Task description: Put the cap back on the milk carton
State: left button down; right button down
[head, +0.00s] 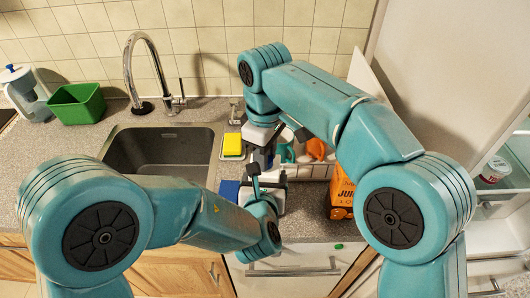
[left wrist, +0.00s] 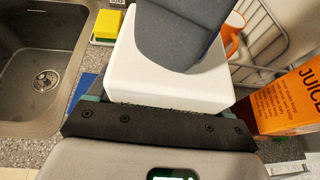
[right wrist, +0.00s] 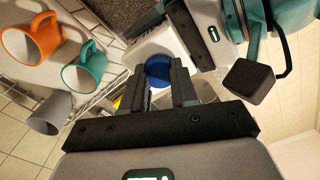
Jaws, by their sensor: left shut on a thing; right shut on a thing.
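The white milk carton (left wrist: 165,80) stands between the two jaws of my left gripper (left wrist: 168,108) in the left wrist view. It is largely hidden by the arms in the head view. My left gripper (head: 270,196) is shut on the carton. The blue cap (right wrist: 158,70) sits between the fingertips of my right gripper (right wrist: 160,82), which is shut on it. In the right wrist view the cap lies in front of the white carton. I cannot tell whether cap and carton touch. In the head view my right gripper (head: 263,158) is above the carton.
An orange juice carton (head: 342,194) stands close on the right. A rack with mugs (head: 316,149) is behind it. A sink (head: 160,150), a yellow sponge (head: 232,145) and a blue cloth (head: 228,190) are to the left.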

jog(key=m, duration=0.5)
jog(key=shift+m, duration=0.3)
jog(key=m, duration=0.2)
jog(key=shift+m, duration=0.4)
jog(key=m, duration=1)
jog(key=c, duration=0.8)
grip_release()
notch_tip(320, 180, up, 8)
jog(key=shift+f, duration=0.25)
